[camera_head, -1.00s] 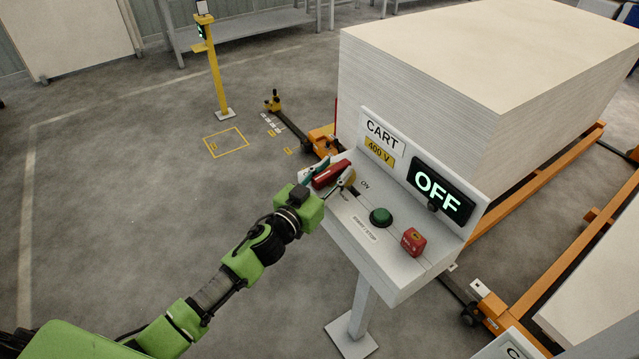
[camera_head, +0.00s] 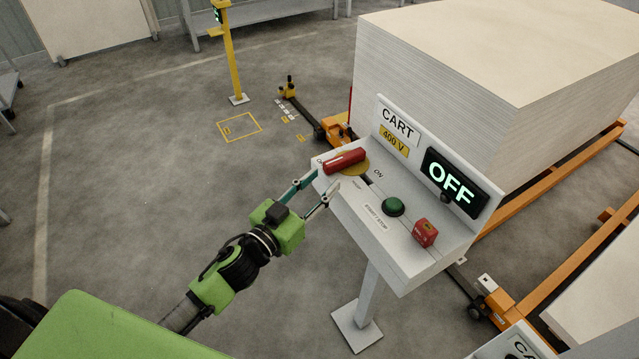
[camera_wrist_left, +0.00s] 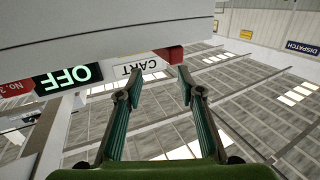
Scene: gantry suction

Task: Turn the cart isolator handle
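The red isolator handle (camera_head: 345,161) lies on a round yellow plate at the left end of the white console (camera_head: 372,255). Its left end is toward the partly hidden mark at the left, away from the "ON" mark. The console display (camera_head: 452,183) reads OFF. My left gripper (camera_head: 327,178) is open and empty, just to the near left of the handle, with a small apparent gap. In the left wrist view the two fingers (camera_wrist_left: 156,78) are spread, and part of the red handle (camera_wrist_left: 169,54) shows beyond their tips. My right gripper is out of view.
A green button (camera_head: 393,206) and a red box-shaped control (camera_head: 425,232) sit farther right on the console. A tall pale stack (camera_head: 430,90) on an orange pallet cart stands behind. A yellow post (camera_head: 233,65) stands at the back left. The floor left of the console is clear.

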